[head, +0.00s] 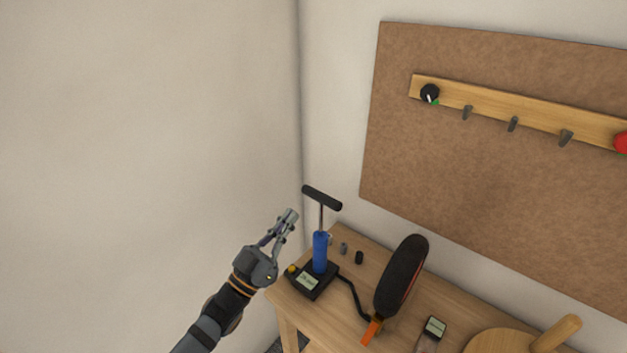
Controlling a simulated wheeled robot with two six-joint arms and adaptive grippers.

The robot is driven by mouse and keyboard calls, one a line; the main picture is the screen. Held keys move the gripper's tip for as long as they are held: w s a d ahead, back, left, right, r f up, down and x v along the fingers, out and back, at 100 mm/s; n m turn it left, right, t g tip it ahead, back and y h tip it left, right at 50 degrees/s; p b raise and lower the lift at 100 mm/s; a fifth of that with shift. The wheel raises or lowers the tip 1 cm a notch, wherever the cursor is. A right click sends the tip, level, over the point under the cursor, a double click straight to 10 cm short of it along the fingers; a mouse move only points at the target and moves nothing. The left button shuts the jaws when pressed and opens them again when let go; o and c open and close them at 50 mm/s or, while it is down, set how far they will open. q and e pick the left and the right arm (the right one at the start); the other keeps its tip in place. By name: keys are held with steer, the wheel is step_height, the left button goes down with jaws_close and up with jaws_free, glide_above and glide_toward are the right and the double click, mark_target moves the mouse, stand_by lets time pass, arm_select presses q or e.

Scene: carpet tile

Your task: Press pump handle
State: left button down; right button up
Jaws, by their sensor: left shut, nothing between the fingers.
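The pump stands upright at the back left corner of the wooden table. Its black T-shaped handle (322,198) sits high on an extended thin rod above the blue cylinder (320,252). The black pump base (312,281) carries a small display and a yellow knob. My left gripper (290,216) is shut and empty, in the picture just left of the handle and slightly lower, apart from it as far as I can tell. My right gripper is not in view.
A black hose (355,300) runs from the pump to a dark wheel (400,275) with an orange part. Small caps (359,257) lie behind the pump. A small display device (434,328) and a round wooden piece (500,342) are at right. A pegboard rail (490,106) hangs above.

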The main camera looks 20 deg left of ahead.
arm_select(q)
steer(key=s+r+p+x, duration=0.1)
steer(key=p+x, duration=0.4)
steer(key=x, duration=0.5)
glide_above(320, 229)
steer(key=s, duration=0.2)
step_height(320, 229, down, 4)
steer(key=shift+a+f, duration=0.25)
steer(key=shift+a, duration=0.2)
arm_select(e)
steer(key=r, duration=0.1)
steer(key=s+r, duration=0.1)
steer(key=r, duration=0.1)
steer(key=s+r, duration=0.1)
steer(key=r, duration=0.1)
arm_select(q)
step_height(320, 229, down, 13)
steer(key=b, duration=0.9)
steer(key=shift+s, duration=0.1)
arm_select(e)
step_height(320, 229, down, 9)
arm_select(q)
steer(key=shift+r, duration=0.2)
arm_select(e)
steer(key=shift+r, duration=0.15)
